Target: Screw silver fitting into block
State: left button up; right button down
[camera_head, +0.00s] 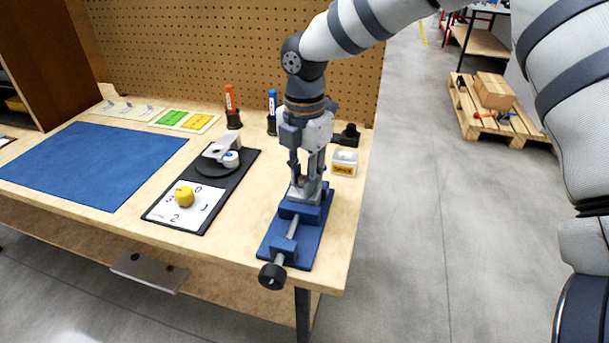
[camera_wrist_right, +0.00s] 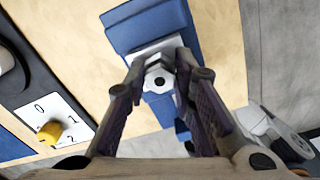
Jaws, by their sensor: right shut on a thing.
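A blue vise (camera_head: 307,233) at the table's front right holds a grey metal block (camera_head: 303,194). In the right wrist view the block (camera_wrist_right: 150,55) shows as a pale edge in the blue vise (camera_wrist_right: 147,25). My right gripper (camera_head: 309,172) points down over the block. Its fingertips are shut on the silver fitting (camera_wrist_right: 158,79), a hexagonal piece with a dark hole, which sits at the block's top. How deep the fitting sits in the block is hidden. In the head view the fingers hide the fitting. My left gripper is not in view.
A black board with a yellow knob (camera_head: 184,196) and a number card (camera_head: 183,218) lies left of the vise. A small white box with a yellow label (camera_head: 344,164) stands behind it at right. Orange (camera_head: 231,104) and blue (camera_head: 272,111) tools stand behind. A blue mat (camera_head: 95,163) lies at left.

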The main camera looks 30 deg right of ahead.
jog(key=shift+r+m, duration=0.3)
jog(key=shift+m, duration=0.3)
jog(key=shift+m+p, duration=0.4)
jog(key=shift+m, duration=0.2)
jog(key=shift+f+m, duration=0.2)
jog(key=shift+m, duration=0.5)
jog(key=shift+r+m, duration=0.1)
jog(key=shift+m, duration=0.4)
jog(key=shift+m+p, duration=0.35)
jog(key=shift+m, duration=0.15)
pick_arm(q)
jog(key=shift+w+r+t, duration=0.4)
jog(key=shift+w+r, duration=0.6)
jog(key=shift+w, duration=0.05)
pick_arm(e)
jog(key=c, duration=0.7)
grip_release()
